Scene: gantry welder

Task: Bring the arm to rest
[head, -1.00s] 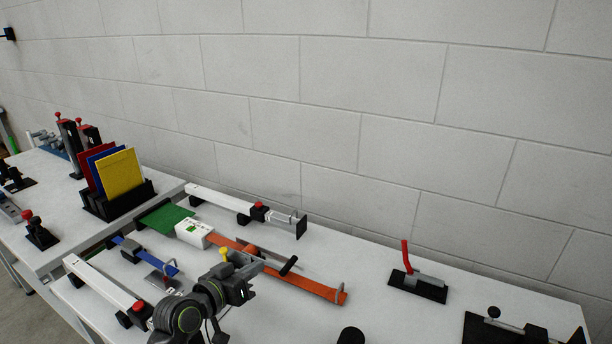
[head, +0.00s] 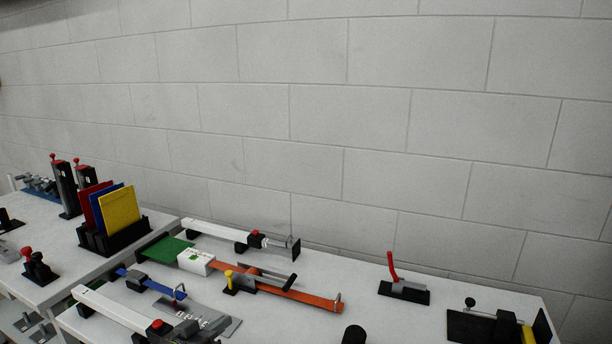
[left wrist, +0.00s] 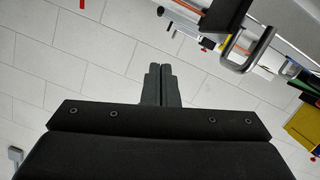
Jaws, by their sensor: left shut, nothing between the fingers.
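My left gripper (left wrist: 162,80) shows in the left wrist view, its two dark fingers shut against each other with nothing between them. In the head view I cannot make out the left gripper clearly. My right gripper is not in view.
In the head view the white worktable (head: 290,325) carries an orange strip (head: 305,297), a white rail (head: 215,230), a red-handled clamp (head: 400,285) and a dark round object (head: 353,335). Coloured panels (head: 120,208) stand at left. A block wall is behind.

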